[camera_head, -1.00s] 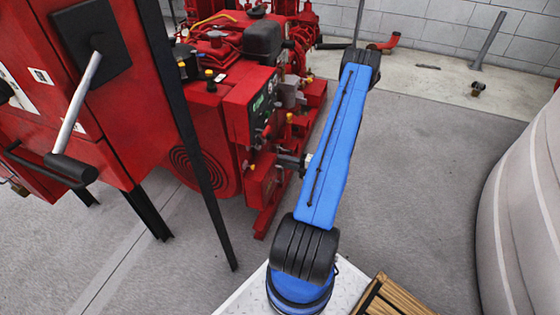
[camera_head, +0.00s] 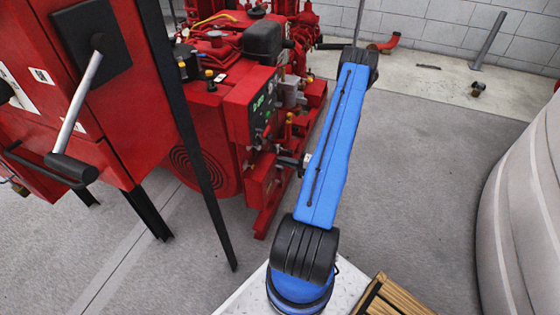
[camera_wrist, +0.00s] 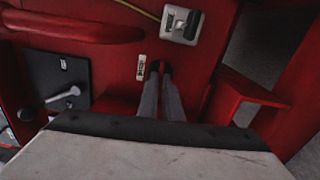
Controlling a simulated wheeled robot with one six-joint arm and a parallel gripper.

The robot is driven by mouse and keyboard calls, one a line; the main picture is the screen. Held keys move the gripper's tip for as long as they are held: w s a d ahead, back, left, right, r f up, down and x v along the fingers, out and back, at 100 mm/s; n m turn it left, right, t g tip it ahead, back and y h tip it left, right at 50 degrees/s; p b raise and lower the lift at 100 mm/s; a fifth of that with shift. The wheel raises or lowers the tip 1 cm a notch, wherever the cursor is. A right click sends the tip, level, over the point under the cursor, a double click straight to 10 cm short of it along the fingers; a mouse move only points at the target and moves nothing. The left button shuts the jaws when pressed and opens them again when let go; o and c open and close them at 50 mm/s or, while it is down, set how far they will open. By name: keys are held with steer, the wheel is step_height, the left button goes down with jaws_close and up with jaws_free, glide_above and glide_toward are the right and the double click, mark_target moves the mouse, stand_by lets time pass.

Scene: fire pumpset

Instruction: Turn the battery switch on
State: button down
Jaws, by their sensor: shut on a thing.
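In the wrist view, my gripper (camera_wrist: 161,76) points at a red panel of the pump set. Its two grey fingers are close together around a small red piece, which seems to be the battery switch (camera_wrist: 160,66). Most of the piece is hidden between the fingertips, so I cannot tell which way it is turned. A small white label (camera_wrist: 141,67) is on the panel just left of the fingertips. In the head view my blue arm reaches over to the red engine (camera_head: 262,110), and the switch cannot be made out there.
In the wrist view, a dark plate with a grey lever (camera_wrist: 62,97) is at left and a grey latch box (camera_wrist: 182,25) is above. A red pipe (camera_wrist: 75,27) crosses the upper left. In the head view, a red cabinet (camera_head: 120,150) stands left and a pale tank (camera_head: 525,210) right.

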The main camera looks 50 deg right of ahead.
steer(key=shift+n, duration=8.6)
steer(key=c, duration=1.9)
jaws_free()
steer(key=shift+c, duration=0.2)
steer(key=shift+s+d, duration=0.1)
steer(key=shift+s, duration=0.05)
steer(key=v, duration=1.7)
steer(key=shift+s, duration=0.1)
